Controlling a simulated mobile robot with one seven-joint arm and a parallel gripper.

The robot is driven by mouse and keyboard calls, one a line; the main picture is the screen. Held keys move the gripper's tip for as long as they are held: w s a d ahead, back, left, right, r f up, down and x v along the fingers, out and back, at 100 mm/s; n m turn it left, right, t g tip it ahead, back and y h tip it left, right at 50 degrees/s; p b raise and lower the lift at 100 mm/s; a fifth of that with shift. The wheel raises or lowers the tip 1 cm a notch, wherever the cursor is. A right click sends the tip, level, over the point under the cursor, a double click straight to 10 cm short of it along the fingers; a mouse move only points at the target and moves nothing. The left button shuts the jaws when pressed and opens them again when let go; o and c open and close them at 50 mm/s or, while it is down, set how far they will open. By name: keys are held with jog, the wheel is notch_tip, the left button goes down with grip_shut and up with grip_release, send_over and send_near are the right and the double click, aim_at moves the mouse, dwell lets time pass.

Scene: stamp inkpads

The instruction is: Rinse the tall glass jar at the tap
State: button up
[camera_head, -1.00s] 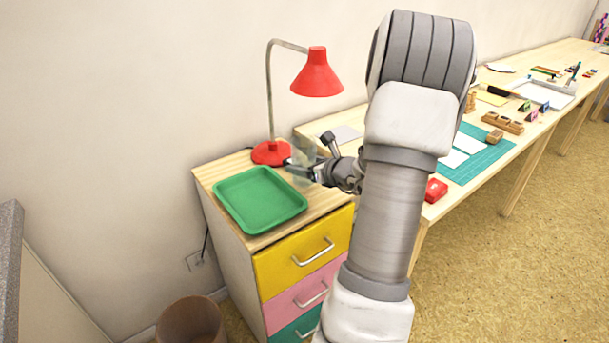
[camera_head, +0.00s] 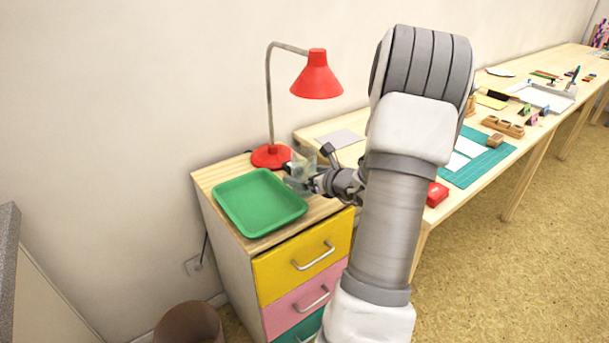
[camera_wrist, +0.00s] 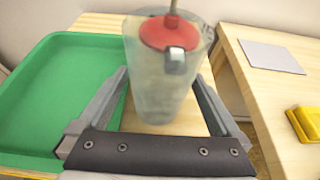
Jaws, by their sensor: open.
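The tall glass jar (camera_wrist: 160,92) is clear and stands upright on the wooden top of the drawer cabinet, right of the green tray. In the head view it is faint (camera_head: 304,164) and partly hidden by my gripper. My gripper (camera_head: 299,180) is open, low over the cabinet top. In the wrist view its two fingers (camera_wrist: 163,84) lie on either side of the jar, with the jar between them. I cannot tell whether either finger touches the glass. No tap shows in these views.
The green tray (camera_head: 228,183) lies close on the left. A red lamp (camera_head: 316,80) stands behind the jar, its base (camera_head: 268,156) close by. The long worktable (camera_head: 476,192) on the right holds a grey sheet (camera_head: 340,138) and a cutting mat (camera_head: 491,170).

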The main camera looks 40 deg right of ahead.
jog(key=p+v, duration=0.2)
jog(key=v, duration=1)
jog(key=shift+p, duration=0.3)
